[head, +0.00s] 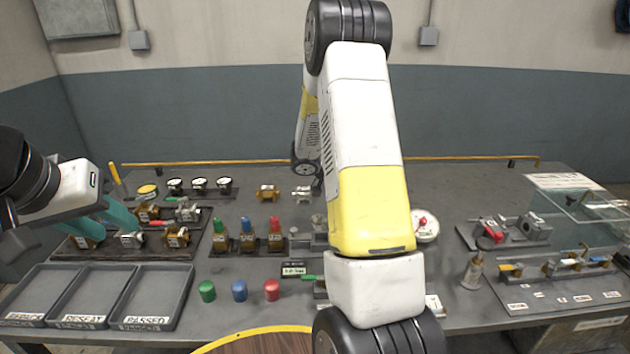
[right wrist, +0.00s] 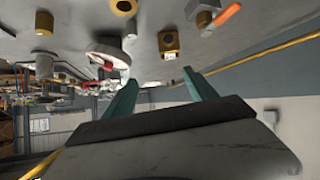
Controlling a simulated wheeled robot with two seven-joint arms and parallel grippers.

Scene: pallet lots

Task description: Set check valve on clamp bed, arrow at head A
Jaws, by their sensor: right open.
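Several brass and grey valve bodies (head: 176,237) lie on a dark board at the left in the head view. A brass fitting (head: 267,192) and a silver fitting (head: 302,194) stand at the back middle; I cannot tell which part is the check valve. My left gripper (head: 103,226) is over the board, its teal fingers apart, close to the brass parts; whether it holds one is unclear. My right gripper (right wrist: 158,92) is open and empty in the right wrist view. My right arm hides the table's middle. Grey fixtures (head: 520,230) stand at the right; the clamp bed and head A are not clearly identifiable.
Three grey trays (head: 62,272) with labels line the front left. Green, blue and red caps (head: 239,290) stand at the front middle. A round white dish (head: 425,226) is right of my arm. A clear case (head: 590,205) stands at the far right. Bare tabletop (head: 450,195) shows at the back right.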

